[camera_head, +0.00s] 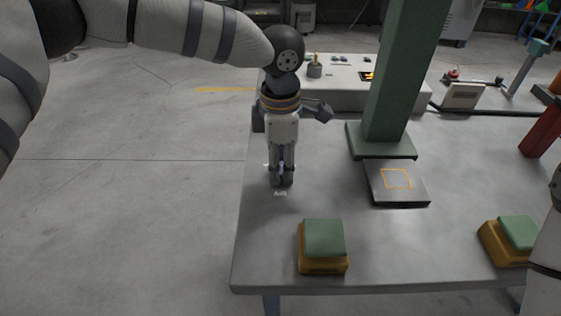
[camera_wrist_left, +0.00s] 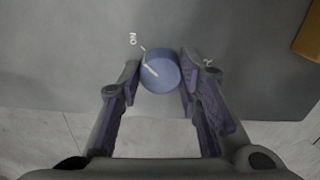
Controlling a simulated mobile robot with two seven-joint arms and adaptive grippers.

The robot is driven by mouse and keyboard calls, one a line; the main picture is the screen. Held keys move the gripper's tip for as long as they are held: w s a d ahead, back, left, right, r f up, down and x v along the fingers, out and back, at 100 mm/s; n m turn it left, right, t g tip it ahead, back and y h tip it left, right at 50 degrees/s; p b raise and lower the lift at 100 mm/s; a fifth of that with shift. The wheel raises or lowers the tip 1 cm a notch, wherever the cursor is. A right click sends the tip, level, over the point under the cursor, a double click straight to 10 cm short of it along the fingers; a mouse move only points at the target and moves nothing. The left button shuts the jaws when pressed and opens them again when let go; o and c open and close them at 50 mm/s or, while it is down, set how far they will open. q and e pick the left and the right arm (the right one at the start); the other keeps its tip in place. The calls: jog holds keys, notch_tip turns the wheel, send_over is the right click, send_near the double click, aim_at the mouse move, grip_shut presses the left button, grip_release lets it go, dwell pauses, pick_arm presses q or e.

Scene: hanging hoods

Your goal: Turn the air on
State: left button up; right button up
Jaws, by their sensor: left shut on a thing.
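A round blue-grey knob (camera_wrist_left: 160,72) with a white pointer line sits on the table top in the left wrist view. My left gripper (camera_wrist_left: 159,68) is shut on it, one finger on each side. The pointer slants to the upper left, toward a white "ON" label (camera_wrist_left: 132,39). Another small white label (camera_wrist_left: 208,62) lies to the right and is hard to read. In the head view my left gripper (camera_head: 281,182) points straight down at the table, and its fingers mostly hide the knob. A small white label (camera_head: 280,193) shows just in front of the fingertips.
The grey table (camera_head: 262,255) bears a green post (camera_head: 395,80), a flat plate with an orange square (camera_head: 397,183), and green-topped buttons on yellow bases, one at the front (camera_head: 323,240) and one at the right (camera_head: 518,232). A white bench (camera_head: 345,92) stands behind.

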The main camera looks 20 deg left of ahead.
aim_at(281, 167)
pick_arm(q)
jog(key=shift+s+f+m, duration=0.1)
jog(key=shift+m, duration=0.4)
jog(key=o, duration=1.2)
notch_tip(281, 167, up, 12)
jog(key=shift+r, duration=0.1)
